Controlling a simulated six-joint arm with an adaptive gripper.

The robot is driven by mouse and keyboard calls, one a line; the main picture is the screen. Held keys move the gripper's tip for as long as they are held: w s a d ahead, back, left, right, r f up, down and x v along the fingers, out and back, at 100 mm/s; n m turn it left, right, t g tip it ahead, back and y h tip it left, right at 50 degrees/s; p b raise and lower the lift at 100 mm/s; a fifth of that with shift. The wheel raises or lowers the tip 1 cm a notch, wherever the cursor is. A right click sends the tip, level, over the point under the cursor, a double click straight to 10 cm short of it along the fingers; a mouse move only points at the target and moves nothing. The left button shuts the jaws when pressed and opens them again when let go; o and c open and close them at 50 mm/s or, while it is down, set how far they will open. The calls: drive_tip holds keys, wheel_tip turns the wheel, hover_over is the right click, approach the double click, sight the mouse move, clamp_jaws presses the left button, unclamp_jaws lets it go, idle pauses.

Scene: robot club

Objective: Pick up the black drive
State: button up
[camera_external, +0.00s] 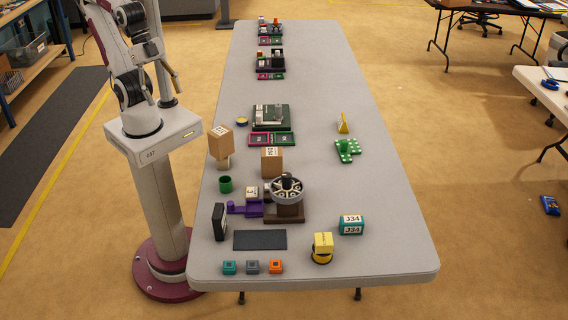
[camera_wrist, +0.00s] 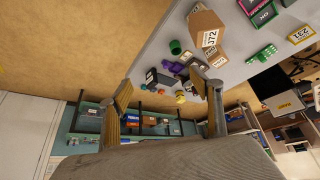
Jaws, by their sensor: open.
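A black box-shaped object (camera_external: 219,222), probably the black drive, stands upright near the left edge of the grey table, beside a flat dark pad. In the wrist view, a dark block (camera_wrist: 151,77) near the table edge appears to be the same object, small and distant between my fingers. My gripper (camera_wrist: 161,88) is open and empty, its two fingers spread wide. In the external view it is up by the arm's pedestal, off the table's left side and well away from the black object.
On the grey table (camera_external: 330,120), a purple bracket (camera_external: 244,208), a green cup (camera_external: 225,184) and a wheel on a brown base (camera_external: 287,190) stand near the black object. Cardboard boxes (camera_external: 220,142) stand behind. Small coloured blocks (camera_external: 252,267) line the front edge. The table's right side is mostly clear.

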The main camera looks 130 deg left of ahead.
idle(0.3)
drive_tip(key=w+d+f+n+t+h, duration=0.1)
drive_tip(key=w+d+t, duration=0.1)
drive_tip(key=w+d, duration=0.65)
drive_tip(key=w+d+f+t, duration=0.15)
drive_tip(key=w+d, duration=0.25)
drive_tip(key=w, duration=0.9)
drive_tip(key=w+d+f+n+t+h, duration=0.1)
drive_tip(key=w+d+t, duration=0.2)
drive_tip(key=w+d, duration=0.55)
drive_tip(key=w+f+n+t+y, duration=0.2)
drive_tip(key=w+f+y, duration=0.4)
drive_tip(key=f, duration=0.6)
drive_tip(key=s+a+f+n+y, duration=0.1)
drive_tip(key=s+a+f+y, duration=0.1)
drive_tip(key=f, duration=0.1)
drive_tip(key=s+a+f+n+y, duration=0.1)
drive_tip(key=s+a+f+y, duration=0.1)
drive_tip(key=f, duration=0.2)
drive_tip(key=s+a+f+n+y, duration=0.1)
drive_tip(key=s+a+f+y, duration=0.1)
drive_tip(key=a+f+y, duration=0.1)
drive_tip(key=shift+s+a+f+n+g, duration=0.1)
drive_tip(key=shift+s+f+n+g, duration=0.15)
drive_tip(key=shift+s+f+n, duration=0.15)
drive_tip(key=shift+s+a+f+y, duration=0.15)
drive_tip(key=shift+s+a+y, duration=0.25)
drive_tip(key=shift+s, duration=0.15)
